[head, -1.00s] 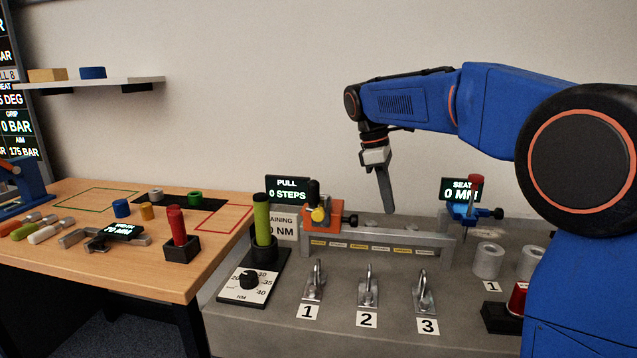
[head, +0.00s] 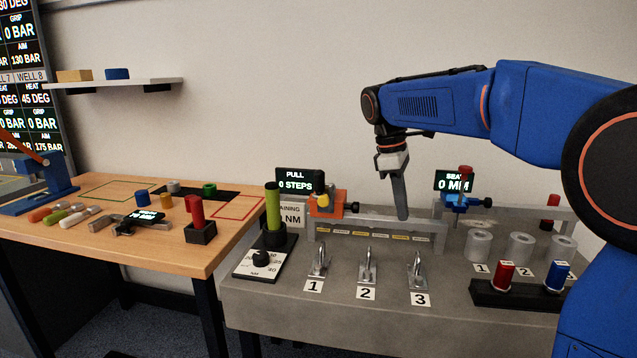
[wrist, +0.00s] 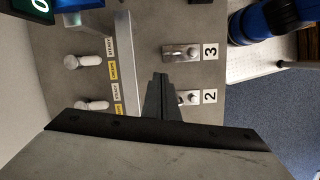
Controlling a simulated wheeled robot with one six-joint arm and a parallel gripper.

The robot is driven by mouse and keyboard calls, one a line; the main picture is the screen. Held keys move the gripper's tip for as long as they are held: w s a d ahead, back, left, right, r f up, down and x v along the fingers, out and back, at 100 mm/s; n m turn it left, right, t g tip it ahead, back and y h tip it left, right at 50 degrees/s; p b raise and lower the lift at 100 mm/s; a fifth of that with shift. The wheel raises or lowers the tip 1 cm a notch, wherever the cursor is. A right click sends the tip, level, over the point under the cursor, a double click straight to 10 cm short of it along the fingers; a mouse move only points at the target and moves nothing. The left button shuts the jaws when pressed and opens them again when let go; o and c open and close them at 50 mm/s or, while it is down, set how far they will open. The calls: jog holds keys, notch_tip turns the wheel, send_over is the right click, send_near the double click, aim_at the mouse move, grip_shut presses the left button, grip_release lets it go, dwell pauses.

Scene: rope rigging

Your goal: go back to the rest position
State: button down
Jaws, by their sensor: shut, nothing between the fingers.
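My gripper (head: 401,200) hangs from my blue arm above the grey bench (head: 290,300), fingers pointing down. In the head view its tips are just in front of the labelled rail (head: 378,226), behind the numbered shackles. The fingers are closed together and empty. In the wrist view my gripper (wrist: 160,82) appears as one dark bar over the bench, near the shackle plate marked 2 (wrist: 188,97). Whether the tips touch anything is not clear, but they look raised above the bench.
Shackles 1 (head: 319,260), 2 (head: 367,265) and 3 (head: 416,270) stand along the bench front. An orange clamp (head: 326,203) and a blue clamp (head: 462,202) flank the rail. Grey cylinders (head: 478,245) sit at right. A wooden table (head: 150,245) is at left. Air above the bench is open.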

jog(key=s+d+f+m+t+y, duration=0.1)
jog(key=s+d+f+m, duration=0.15)
jog(key=s, duration=0.65)
jog(key=s+d+f+m+t+y, duration=0.15)
jog(key=s+d+m, duration=0.25)
jog(key=s, duration=0.5)
jog(key=s+d+f+m+t, duration=0.2)
jog(key=s+f+m, duration=0.4)
jog(key=s+f, duration=0.5)
jog(key=shift+s+d+f+m+t, duration=0.15)
jog(key=shift+s+f+m+t, duration=0.35)
jog(key=shift+s, duration=0.95)
jog(key=shift+r, duration=0.15)
